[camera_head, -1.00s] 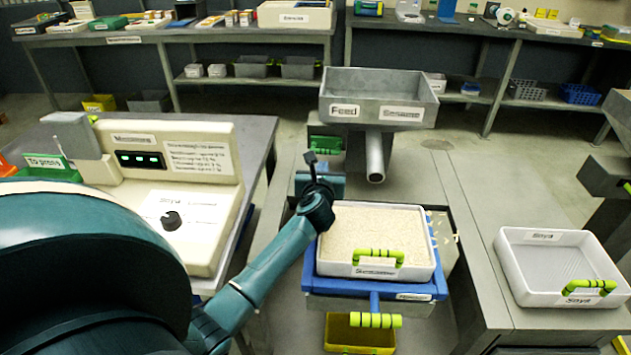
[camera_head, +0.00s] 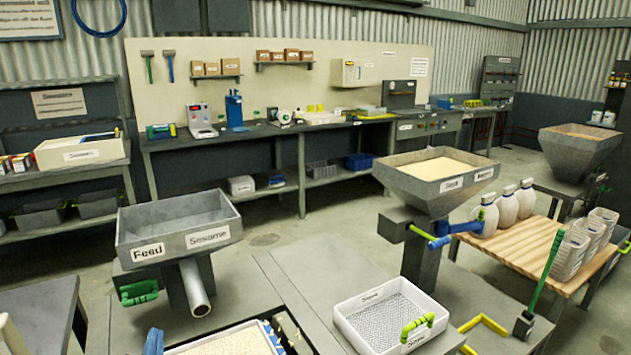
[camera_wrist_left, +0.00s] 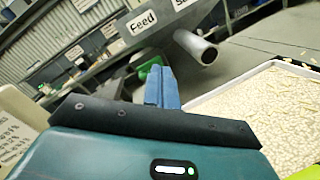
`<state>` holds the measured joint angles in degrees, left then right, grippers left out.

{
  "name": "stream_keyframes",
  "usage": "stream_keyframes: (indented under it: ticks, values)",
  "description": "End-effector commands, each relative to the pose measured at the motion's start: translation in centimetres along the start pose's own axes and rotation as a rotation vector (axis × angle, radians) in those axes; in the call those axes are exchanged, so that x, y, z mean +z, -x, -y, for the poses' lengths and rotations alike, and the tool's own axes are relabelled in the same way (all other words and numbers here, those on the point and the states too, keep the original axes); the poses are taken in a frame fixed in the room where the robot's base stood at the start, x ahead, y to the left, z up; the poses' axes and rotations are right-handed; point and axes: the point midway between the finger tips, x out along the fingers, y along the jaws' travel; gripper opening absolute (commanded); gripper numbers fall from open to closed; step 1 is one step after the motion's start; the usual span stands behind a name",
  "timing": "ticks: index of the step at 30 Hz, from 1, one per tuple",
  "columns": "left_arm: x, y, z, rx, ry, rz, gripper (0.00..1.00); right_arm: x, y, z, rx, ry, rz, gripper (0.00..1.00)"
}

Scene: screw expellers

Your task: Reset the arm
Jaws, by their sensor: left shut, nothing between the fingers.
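My left gripper shows at the bottom edge of the head view as blue fingertips (camera_head: 153,342); the arm behind them is cut off. In the left wrist view its blue fingers (camera_wrist_left: 161,88) are together with nothing between them. They point toward the Feed Sesame hopper (camera_head: 180,235) and its spout (camera_head: 195,288), apart from both. The white tray of pale seed (camera_head: 235,341) is just right of the gripper and partly cut off; its seed also fills the right side of the wrist view (camera_wrist_left: 262,105). My right gripper is in neither view.
A white Soya tray (camera_head: 385,318) stands on the grey bench to the right. Beyond it are a filled Soya hopper (camera_head: 432,168) and a wooden table (camera_head: 530,250) with white bottles and clear containers. A green-handled tool (camera_head: 540,275) stands near the table's front.

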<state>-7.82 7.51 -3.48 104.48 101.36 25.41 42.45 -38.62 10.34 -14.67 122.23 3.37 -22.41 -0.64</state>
Motion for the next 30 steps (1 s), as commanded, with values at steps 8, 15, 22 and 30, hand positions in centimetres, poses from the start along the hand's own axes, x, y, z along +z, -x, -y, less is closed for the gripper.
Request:
stream_keyframes:
  ticks: [8,15,22,30]
  values:
    - [4.6,9.3,6.2,-0.192,-0.970,0.415,0.00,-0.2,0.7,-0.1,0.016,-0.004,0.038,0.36]
    - [2.7,18.9,11.6,-0.376,-1.764,0.787,0.00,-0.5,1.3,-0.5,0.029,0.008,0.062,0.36]
    - [-0.6,24.4,12.7,-0.490,-2.242,1.028,0.00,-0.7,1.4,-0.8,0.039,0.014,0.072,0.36]
    - [-1.4,25.4,12.6,-0.512,-2.341,1.077,0.00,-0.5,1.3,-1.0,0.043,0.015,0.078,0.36]
